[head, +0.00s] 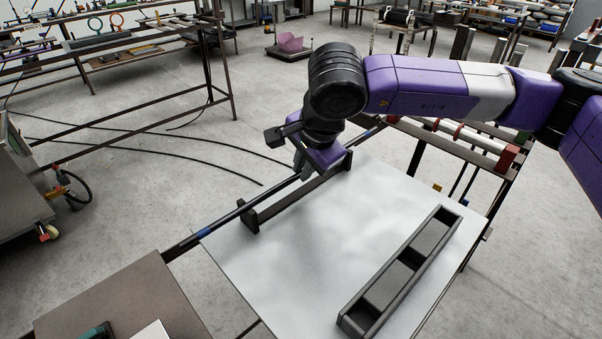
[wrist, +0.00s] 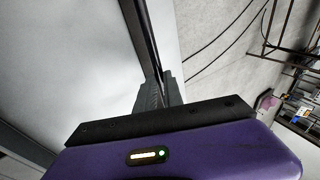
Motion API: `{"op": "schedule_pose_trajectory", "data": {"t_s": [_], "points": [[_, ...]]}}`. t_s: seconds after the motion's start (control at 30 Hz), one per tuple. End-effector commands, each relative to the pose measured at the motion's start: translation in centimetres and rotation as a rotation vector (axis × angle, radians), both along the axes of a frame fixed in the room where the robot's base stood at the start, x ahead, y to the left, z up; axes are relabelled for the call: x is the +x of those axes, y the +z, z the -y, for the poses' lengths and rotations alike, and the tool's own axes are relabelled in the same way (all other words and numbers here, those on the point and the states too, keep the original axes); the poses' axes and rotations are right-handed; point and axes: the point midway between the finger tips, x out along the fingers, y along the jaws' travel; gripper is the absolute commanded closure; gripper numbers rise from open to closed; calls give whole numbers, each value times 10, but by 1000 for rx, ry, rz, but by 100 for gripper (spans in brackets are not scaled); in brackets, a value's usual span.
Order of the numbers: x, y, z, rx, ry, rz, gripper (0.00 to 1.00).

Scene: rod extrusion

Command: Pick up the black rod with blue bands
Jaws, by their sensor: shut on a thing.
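The long black rod (head: 225,220) runs diagonally across the far left edge of the white table in the head view. A blue band (head: 203,232) shows near its lower left end. My gripper (head: 301,172) is over the rod's middle, shut on it, with its fingers pointing down. In the wrist view the fingers (wrist: 158,97) close around the rod, and the rod (wrist: 143,30) extends away past the fingertips. The fingers and wrist hide the gripped part. The rod lies at or just above a dark holder (head: 278,204); I cannot tell whether they touch.
The white table (head: 300,265) is mostly bare. A long black tray with compartments (head: 345,318) stands on its right side. A brown surface (head: 130,290) is at lower left. A rack with white rollers (head: 478,140) stands behind on the right. Dark cables or rods (head: 190,160) lie on the floor.

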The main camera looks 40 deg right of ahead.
Motion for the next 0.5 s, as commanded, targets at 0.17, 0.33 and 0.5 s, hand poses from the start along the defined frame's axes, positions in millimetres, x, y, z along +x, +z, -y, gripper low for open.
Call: {"op": "schedule_pose_trajectory", "data": {"t_s": [0.17,0.33,0.5], "points": [[0,0,0,0,0,0,100],[0,5,0,-1,0,1,100],[1,21,1,-3,0,2,100]]}}
